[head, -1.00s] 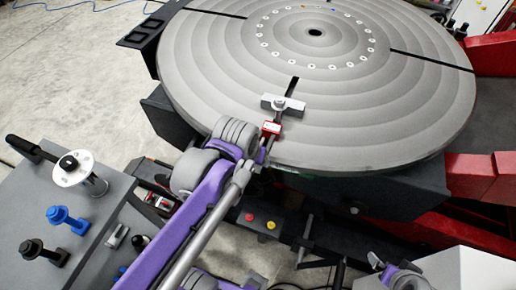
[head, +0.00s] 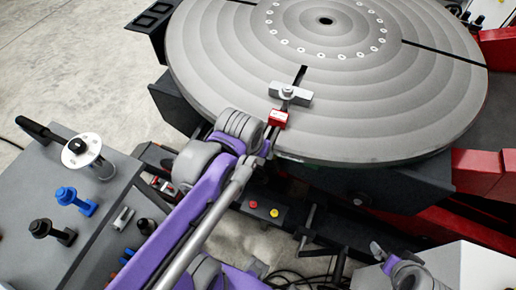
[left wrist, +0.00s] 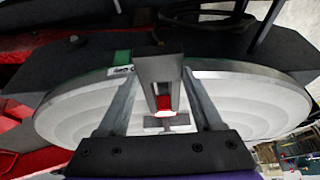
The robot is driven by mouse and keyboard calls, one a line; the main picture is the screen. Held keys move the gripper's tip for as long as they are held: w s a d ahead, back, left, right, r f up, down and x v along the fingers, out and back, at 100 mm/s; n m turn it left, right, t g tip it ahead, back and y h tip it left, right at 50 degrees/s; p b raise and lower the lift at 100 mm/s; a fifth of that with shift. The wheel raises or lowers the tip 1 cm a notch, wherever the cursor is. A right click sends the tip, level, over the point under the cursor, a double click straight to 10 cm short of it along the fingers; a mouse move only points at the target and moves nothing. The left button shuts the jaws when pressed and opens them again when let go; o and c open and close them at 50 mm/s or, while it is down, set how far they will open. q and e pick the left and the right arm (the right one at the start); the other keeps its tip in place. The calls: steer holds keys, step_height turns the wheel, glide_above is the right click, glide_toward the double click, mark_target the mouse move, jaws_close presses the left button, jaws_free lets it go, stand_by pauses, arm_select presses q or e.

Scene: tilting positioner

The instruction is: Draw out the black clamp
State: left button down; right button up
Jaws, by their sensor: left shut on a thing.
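A black clamp (head: 50,232) stands on the grey side table at the left in the head view. Another clamp, with a light grey bar (head: 290,93) and a red block (head: 278,118), sits in the front slot of the round plate. My left gripper (head: 267,143) is at the plate's rim, just in front of the red block. In the left wrist view its fingers (left wrist: 160,100) are either side of a dark grey block (left wrist: 158,70) with a red part (left wrist: 163,103) beneath it. The exact contact is hidden. Part of my right arm (head: 395,268) shows at bottom right; its fingers are unclear.
The large round plate (head: 410,95) fills the upper middle. A blue clamp (head: 75,200) and a black-handled silver clamp (head: 88,152) stand on the side table (head: 30,195). A control box with red and yellow buttons (head: 263,208) is below the plate. Red frame beams (head: 480,172) are at right.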

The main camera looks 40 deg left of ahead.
steer(key=shift+w+r+p, duration=0.95)
steer(key=shift+r+p, duration=0.45)
steer(key=shift+r, duration=0.75)
arm_select(q)
steer(key=s+d+b, duration=0.1)
steer(key=s+b, duration=0.1)
steer(key=s, duration=0.5)
steer(key=shift+s+d+b, duration=0.3)
steer(key=shift+d+b, duration=0.1)
arm_select(e)
steer(key=shift+s+f, duration=0.3)
steer(key=shift+f, duration=0.35)
steer(key=shift+s+f, duration=0.35)
steer(key=shift+f, duration=0.35)
steer(key=shift+s+f, duration=0.3)
steer(key=shift+f, duration=0.35)
arm_select(q)
steer(key=b, duration=0.3)
steer(key=shift+s+b, duration=0.25)
steer(key=shift+b, duration=0.05)
arm_select(e)
steer(key=f, duration=0.2)
steer(key=s+f, duration=0.1)
steer(key=f, duration=0.1)
steer(key=shift+s+f, duration=0.2)
steer(key=shift+f, duration=0.2)
arm_select(q)
steer(key=shift+r, duration=0.1)
